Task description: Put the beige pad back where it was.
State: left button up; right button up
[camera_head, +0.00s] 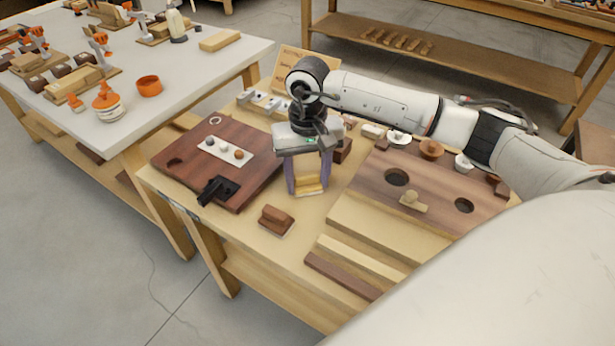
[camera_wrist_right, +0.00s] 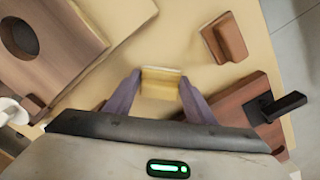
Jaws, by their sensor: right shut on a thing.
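My right gripper (camera_head: 307,190) points down over the middle of the wooden bench. Its two purple fingers are shut on a small beige pad (camera_head: 308,181). The right wrist view also shows the gripper (camera_wrist_right: 158,92) with the beige pad (camera_wrist_right: 161,83) between its fingertips. I cannot tell whether the pad touches the bench top or hangs just above it. My left gripper is in neither view.
A dark red-brown board (camera_head: 185,165) with a white strip and a black handle lies left of the gripper. A brown block (camera_head: 276,221) sits in front. A brown board with round holes (camera_head: 440,185) lies to the right, under my arm. A white-topped table (camera_head: 190,80) stands further left.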

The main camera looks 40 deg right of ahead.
aim_at(308, 177)
jog(key=shift+f, duration=0.1)
jog(key=o, duration=1)
notch_tip(308, 177, up, 12)
jog(key=shift+r+b, duration=0.15)
jog(key=shift+b, duration=0.25)
jog(key=shift+s, duration=0.1)
